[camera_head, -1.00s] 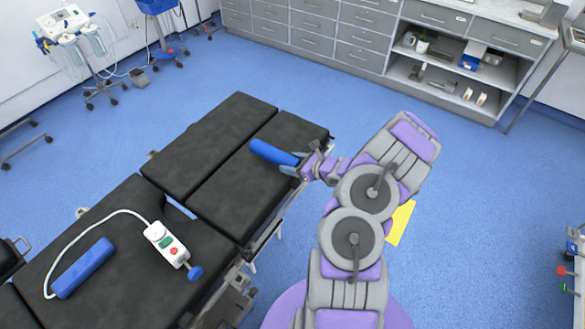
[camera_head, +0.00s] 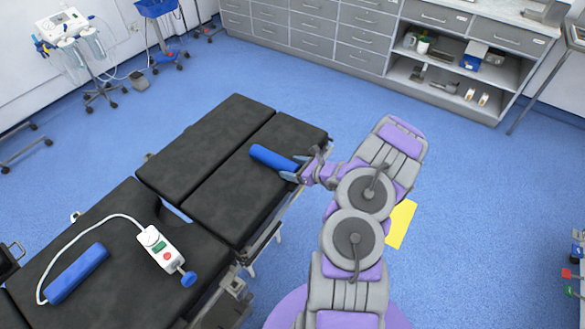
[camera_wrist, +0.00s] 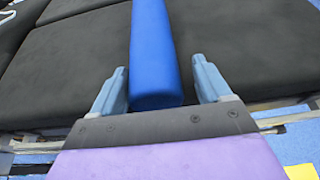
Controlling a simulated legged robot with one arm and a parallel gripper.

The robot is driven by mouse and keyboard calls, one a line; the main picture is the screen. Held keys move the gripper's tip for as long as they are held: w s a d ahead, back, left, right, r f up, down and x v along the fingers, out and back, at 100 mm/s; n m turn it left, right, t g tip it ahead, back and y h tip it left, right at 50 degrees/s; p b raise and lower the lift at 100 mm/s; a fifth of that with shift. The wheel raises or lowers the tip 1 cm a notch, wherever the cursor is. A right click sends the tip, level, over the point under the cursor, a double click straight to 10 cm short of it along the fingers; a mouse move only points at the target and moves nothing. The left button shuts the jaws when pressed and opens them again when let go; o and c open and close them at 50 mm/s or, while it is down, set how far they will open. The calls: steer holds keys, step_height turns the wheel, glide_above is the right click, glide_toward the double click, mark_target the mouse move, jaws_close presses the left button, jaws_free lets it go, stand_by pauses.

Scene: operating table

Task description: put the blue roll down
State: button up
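A blue roll (camera_head: 272,157) lies on the black padded operating table (camera_head: 215,150), near its right edge. My gripper (camera_head: 297,167) is at the roll's near end. In the wrist view the blue roll (camera_wrist: 153,50) points away from me between the two fingers of my gripper (camera_wrist: 160,64). A gap shows between the roll and the right finger; the left finger is close beside the roll. My gripper is open. The roll's far end is cut off in the wrist view.
A second blue roll (camera_head: 77,273) lies at the table's near left, beside a white hand control (camera_head: 161,248) with a cable. Grey drawer cabinets (camera_head: 330,30) stand at the back. A wheeled stand (camera_head: 100,88) is at the back left. Open floor lies right of the table.

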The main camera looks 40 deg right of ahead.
steer(key=shift+o, duration=1)
steer(key=shift+s+a+r, duration=0.1)
steer(key=shift+a+r, duration=0.1)
steer(key=shift+a, duration=0.15)
steer(key=d+p+v, duration=0.1)
steer(key=p+v, duration=0.2)
steer(key=v, duration=0.7)
steer(key=w+a+r+n+g+y, duration=0.3)
steer(key=a+r+n+y, duration=0.35)
steer(key=a+r, duration=0.65)
steer(key=s+a+r+n+g, duration=0.25)
steer(key=a+r+n, duration=0.2)
steer(key=a, duration=0.35)
steer(key=s+a+r+n+g, duration=0.2)
steer(key=a+r+n+g, duration=0.3)
steer(key=a, duration=0.4)
steer(key=s+a+r+n+g+h, duration=0.2)
steer(key=s+a+n, duration=0.25)
steer(key=s, duration=0.25)
steer(key=s+a+r+n+g+h, duration=0.1)
steer(key=s+a+n+g+h, duration=0.15)
steer(key=s+n, duration=0.35)
steer(key=s+d+r+n+h, duration=0.1)
steer(key=s+d+n+h, duration=0.1)
steer(key=s, duration=0.4)
steer(key=s+d+r+n+h, duration=0.2)
steer(key=s+d+n+h, duration=0.1)
steer(key=s, duration=0.4)
steer(key=shift+n+h, duration=0.35)
steer(key=shift+h, duration=0.45)
